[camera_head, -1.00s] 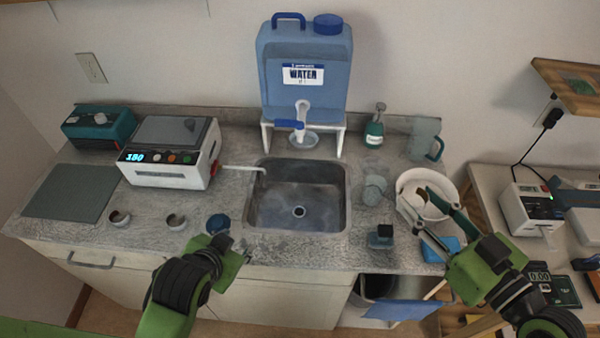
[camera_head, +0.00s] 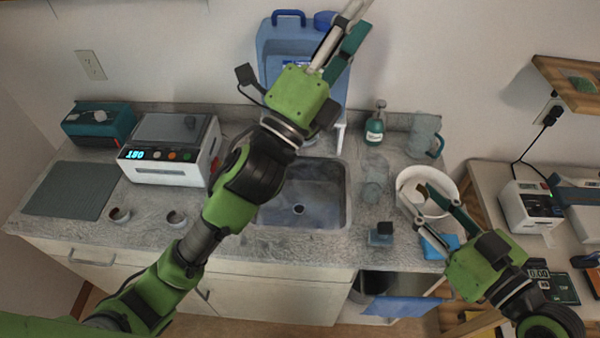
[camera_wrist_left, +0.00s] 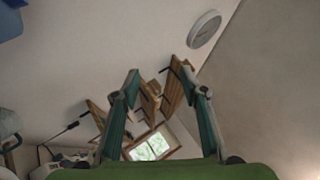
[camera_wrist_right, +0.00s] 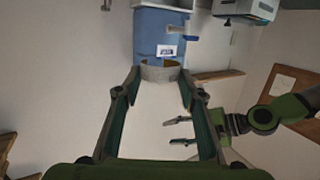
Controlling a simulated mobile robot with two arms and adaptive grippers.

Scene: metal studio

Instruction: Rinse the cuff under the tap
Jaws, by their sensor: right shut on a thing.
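My right gripper (camera_head: 421,205) is shut on a cuff, a short pale ring with a tan inside. The cuff (camera_wrist_right: 160,70) shows between its fingertips in the right wrist view. My left gripper (camera_head: 338,45) is raised in front of the blue water container (camera_head: 275,50), with its fingers apart and empty; it also shows at the right of the right wrist view. My left arm hides the container's tap in the head view; the tap (camera_wrist_right: 180,30) shows in the right wrist view. The sink (camera_head: 325,215) lies below, partly covered by my left arm.
Two small cuffs (camera_head: 118,215) (camera_head: 176,219) stand on the counter left of the sink. A white heater box (camera_head: 170,165), a green bottle (camera_head: 375,125) and a pitcher (camera_head: 424,135) stand at the back. A white round vessel (camera_head: 452,188) shows behind my right fingers.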

